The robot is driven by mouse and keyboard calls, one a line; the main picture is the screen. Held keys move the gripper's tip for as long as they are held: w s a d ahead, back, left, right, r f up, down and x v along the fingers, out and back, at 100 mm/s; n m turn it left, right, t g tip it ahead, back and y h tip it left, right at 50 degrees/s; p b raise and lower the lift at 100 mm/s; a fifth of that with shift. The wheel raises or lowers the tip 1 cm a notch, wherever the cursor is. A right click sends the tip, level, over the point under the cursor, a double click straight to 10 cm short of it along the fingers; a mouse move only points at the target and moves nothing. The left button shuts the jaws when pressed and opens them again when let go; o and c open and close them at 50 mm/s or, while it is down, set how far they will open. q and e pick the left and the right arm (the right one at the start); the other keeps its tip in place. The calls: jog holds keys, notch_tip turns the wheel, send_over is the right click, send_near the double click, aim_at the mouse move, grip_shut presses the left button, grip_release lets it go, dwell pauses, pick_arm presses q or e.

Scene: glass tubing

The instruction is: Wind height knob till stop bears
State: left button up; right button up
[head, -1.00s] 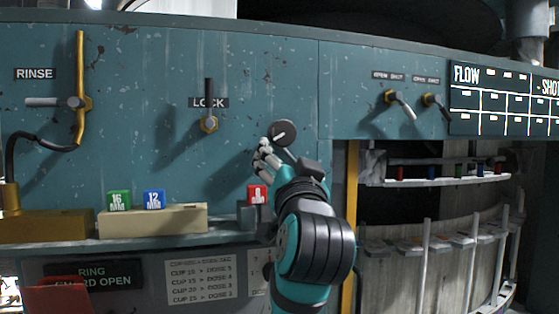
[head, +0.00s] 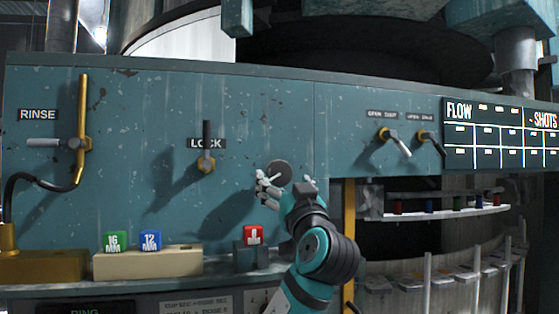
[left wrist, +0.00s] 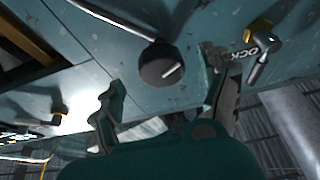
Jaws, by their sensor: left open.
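The dark round knob (head: 279,174) with a white pointer line is on the teal panel, right of and lower than the LOCK lever; I take it to be the height knob. It shows large in the left wrist view (left wrist: 160,66), with its white line slanted. My left gripper (head: 285,185) is at the knob, with one finger on its left and the other on its right. In the left wrist view my left gripper (left wrist: 166,80) is open, its fingers spread either side of the knob with gaps. No stop can be made out. My right gripper is out of view.
The LOCK lever (head: 206,145) points up. The RINSE handle (head: 60,143) is at far left. Two small levers (head: 398,143) and a FLOW board (head: 500,135) are at right.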

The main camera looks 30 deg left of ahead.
aim_at(279, 177)
pick_arm(q)
jog(key=p+x, duration=0.1)
jog(key=x, duration=0.3)
jog(key=shift+s+p, duration=0.15)
jog(key=shift+p, duration=0.15)
jog(key=shift+w+a, duration=0.25)
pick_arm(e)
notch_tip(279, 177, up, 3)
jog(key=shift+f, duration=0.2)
pick_arm(q)
jog(key=shift+d, duration=0.1)
jog(key=shift+c, duration=0.2)
jog(key=c, duration=1.1)
jog(key=shift+f+m+h, duration=0.1)
jog(key=shift+m+h, duration=0.3)
jog(key=shift+m, duration=0.2)
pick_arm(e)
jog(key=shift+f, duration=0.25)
